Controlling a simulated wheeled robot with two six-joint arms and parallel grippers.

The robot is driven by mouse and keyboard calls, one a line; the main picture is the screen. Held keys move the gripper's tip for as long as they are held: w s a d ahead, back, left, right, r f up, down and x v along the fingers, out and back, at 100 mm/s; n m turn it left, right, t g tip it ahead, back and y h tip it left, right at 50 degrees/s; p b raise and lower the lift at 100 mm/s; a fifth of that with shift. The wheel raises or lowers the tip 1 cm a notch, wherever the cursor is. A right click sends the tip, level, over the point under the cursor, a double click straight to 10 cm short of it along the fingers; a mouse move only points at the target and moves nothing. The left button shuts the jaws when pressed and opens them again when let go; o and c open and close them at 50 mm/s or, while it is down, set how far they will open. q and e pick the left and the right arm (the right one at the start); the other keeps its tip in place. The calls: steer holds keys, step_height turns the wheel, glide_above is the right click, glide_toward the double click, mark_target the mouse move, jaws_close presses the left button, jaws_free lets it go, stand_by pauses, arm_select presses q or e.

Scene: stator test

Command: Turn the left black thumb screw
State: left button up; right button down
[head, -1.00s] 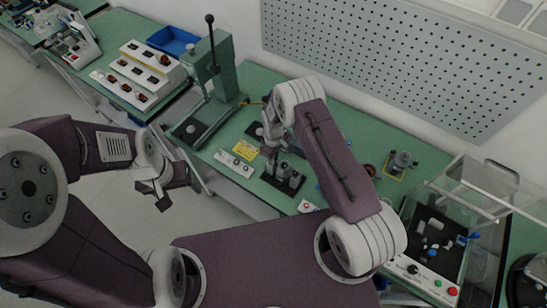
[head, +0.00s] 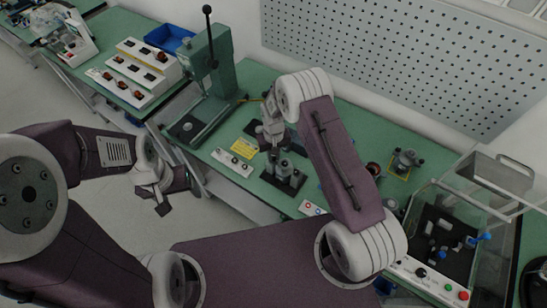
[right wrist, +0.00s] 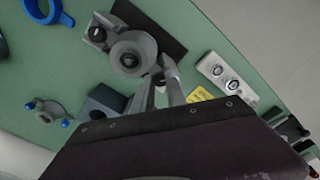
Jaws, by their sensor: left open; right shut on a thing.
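A fixture on a dark base plate (head: 284,182) stands on the green bench and carries a grey round part (right wrist: 132,54). One black thumb screw (right wrist: 97,33) shows bare in the right wrist view, on the far side of the round part. My right gripper (head: 270,147) comes down at the left side of the fixture. In the right wrist view its fingers (right wrist: 161,74) are shut on the other thumb screw, the left one, which they mostly hide. My left gripper (head: 164,192) is open and empty, out over the floor left of the bench.
A green press (head: 217,65) stands left of the fixture. A white button box (head: 232,162) and a yellow label (head: 244,147) lie nearby. Another small fixture (head: 405,163) and a clear-walled test box (head: 440,235) stand to the right. A perforated panel (head: 400,55) bounds the back.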

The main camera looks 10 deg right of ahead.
steer(key=shift+m+b, duration=0.55)
steer(key=shift+m, duration=0.85)
steer(key=shift+w, duration=0.1)
steer(key=c, duration=1.4)
jaws_free()
steer(key=shift+o, duration=0.4)
